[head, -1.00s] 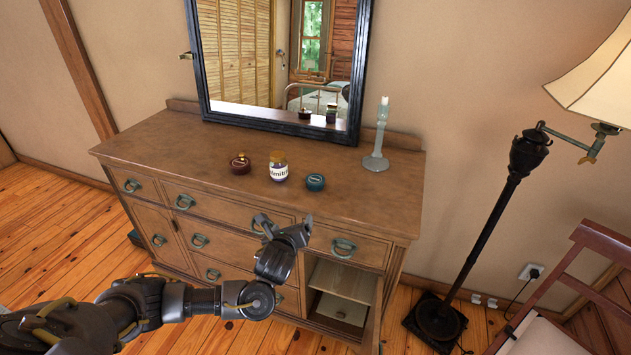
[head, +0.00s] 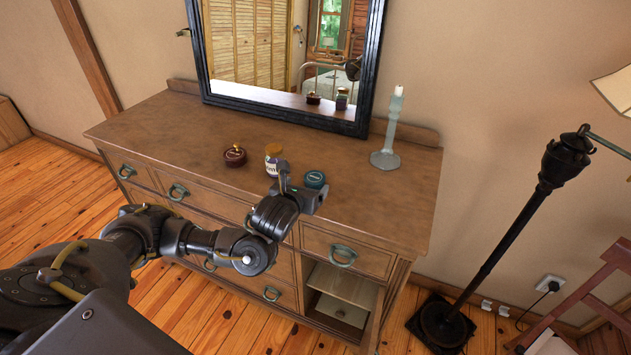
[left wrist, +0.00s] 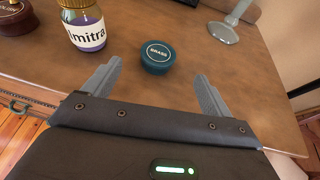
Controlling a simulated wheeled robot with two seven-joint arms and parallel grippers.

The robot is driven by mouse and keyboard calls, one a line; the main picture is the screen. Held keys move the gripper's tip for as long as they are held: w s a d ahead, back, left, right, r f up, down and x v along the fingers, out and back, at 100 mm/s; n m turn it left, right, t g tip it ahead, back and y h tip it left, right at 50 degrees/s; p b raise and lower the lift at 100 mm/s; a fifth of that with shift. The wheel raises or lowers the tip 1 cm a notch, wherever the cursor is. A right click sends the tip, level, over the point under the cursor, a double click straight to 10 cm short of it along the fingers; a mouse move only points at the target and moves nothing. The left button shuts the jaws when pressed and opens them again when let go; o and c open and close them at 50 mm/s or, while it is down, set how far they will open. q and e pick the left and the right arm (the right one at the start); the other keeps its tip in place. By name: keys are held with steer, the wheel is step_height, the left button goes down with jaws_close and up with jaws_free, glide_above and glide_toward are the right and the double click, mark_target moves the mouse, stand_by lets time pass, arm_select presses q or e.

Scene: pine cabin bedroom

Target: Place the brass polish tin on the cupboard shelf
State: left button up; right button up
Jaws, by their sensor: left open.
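The brass polish tin is a small round teal tin (head: 315,179) on the dresser top. In the left wrist view its dark lid reads "BRASS" (left wrist: 157,55), and it lies just beyond and between the two fingers. My left gripper (head: 300,190) is open and empty, over the dresser's front edge close to the tin; its wrist view also shows both fingers apart (left wrist: 155,88). The cupboard (head: 341,297) is the open compartment at the dresser's lower right, with a pale shelf inside. My right gripper is not in view.
A candlestick (head: 387,145) stands behind right, and a framed mirror (head: 285,105) behind. A floor lamp (head: 530,220) is at right.

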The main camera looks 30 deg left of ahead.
mark_target(315, 177)
arm_select(q)
steer(key=shift+w+a+f+b, duration=0.2)
steer(key=shift+w+f, duration=0.15)
steer(key=shift+w, duration=0.15)
steer(key=shift+w+a+f+b, duration=0.1)
steer(key=shift+w+f+b, duration=0.1)
steer(key=shift+w+f, duration=0.2)
steer(key=shift+w+a+r+p, duration=0.15)
steer(key=shift+w+r+p, duration=0.05)
steer(key=shift+w+p, duration=0.35)
steer(key=shift+w+f, duration=0.15)
steer(key=shift+w, duration=0.2)
steer(key=shift+w+f, duration=0.2)
steer(key=shift+w, duration=0.05)
steer(key=shift+w+a+f, duration=0.1)
steer(key=shift+w+f, duration=0.05)
steer(key=shift+w, duration=0.05)
steer(key=shift+f, duration=0.1)
steer(key=shift+w+p, duration=0.1)
steer(key=shift+p, duration=0.3)
steer(key=p+x, duration=0.2)
steer(key=x, duration=0.2)
steer(key=shift+w, duration=0.1)
steer(key=shift+w+f, duration=0.1)
steer(key=shift+w, duration=0.25)
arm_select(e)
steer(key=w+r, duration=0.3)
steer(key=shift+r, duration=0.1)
